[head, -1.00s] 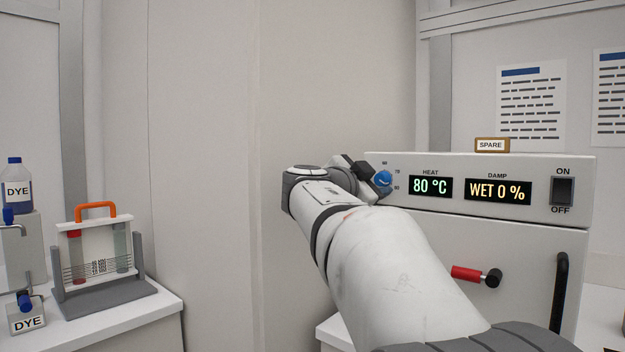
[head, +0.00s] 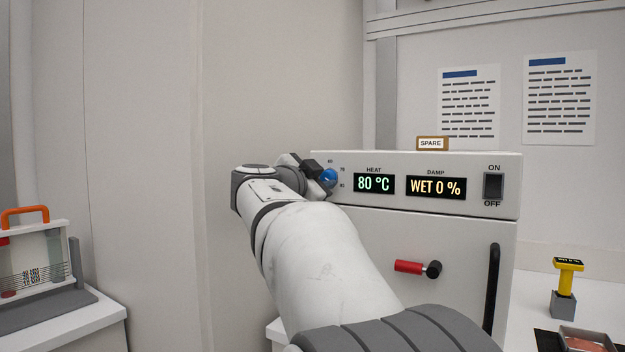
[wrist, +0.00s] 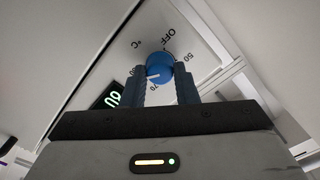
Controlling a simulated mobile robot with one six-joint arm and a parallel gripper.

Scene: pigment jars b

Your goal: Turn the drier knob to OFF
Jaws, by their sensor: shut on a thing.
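The drier (head: 455,225) is a white box with a sloped control panel. Its blue knob (head: 328,178) sits at the panel's left end and also shows in the wrist view (wrist: 160,63). My gripper (wrist: 161,75) has one finger on each side of the knob and is shut on it. The knob's white pointer faces lower left in the wrist view, away from the OFF mark (wrist: 171,35) at the top. Marks 50 and 70 show; another at the left finger is partly hidden. The heat display (head: 374,184) reads 80 °C.
An ON/OFF rocker switch (head: 493,186) is at the panel's right. A red lever (head: 410,267) and black handle (head: 491,288) stick out below. A SPARE block (head: 432,143) sits on top.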

